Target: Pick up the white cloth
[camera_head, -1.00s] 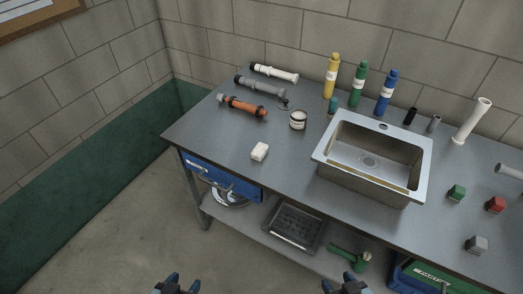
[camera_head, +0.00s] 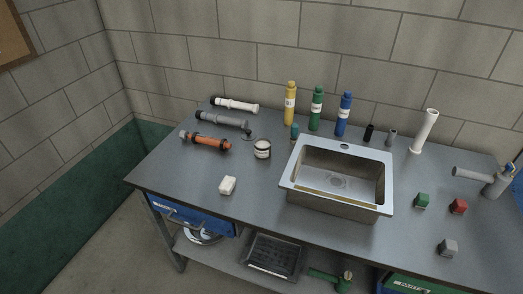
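A small white folded cloth (camera_head: 228,185) lies on the grey workbench (camera_head: 180,170), near its front edge and left of the metal sink (camera_head: 337,178). Nothing touches the cloth. Neither of my grippers shows in this view now.
A white tin (camera_head: 262,149) stands behind the cloth. White, grey and orange pipes (camera_head: 205,142) lie at the back left. Yellow, green and blue bottles (camera_head: 345,114) stand behind the sink. Small green, red and grey blocks (camera_head: 448,247) sit at right. The bench around the cloth is clear.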

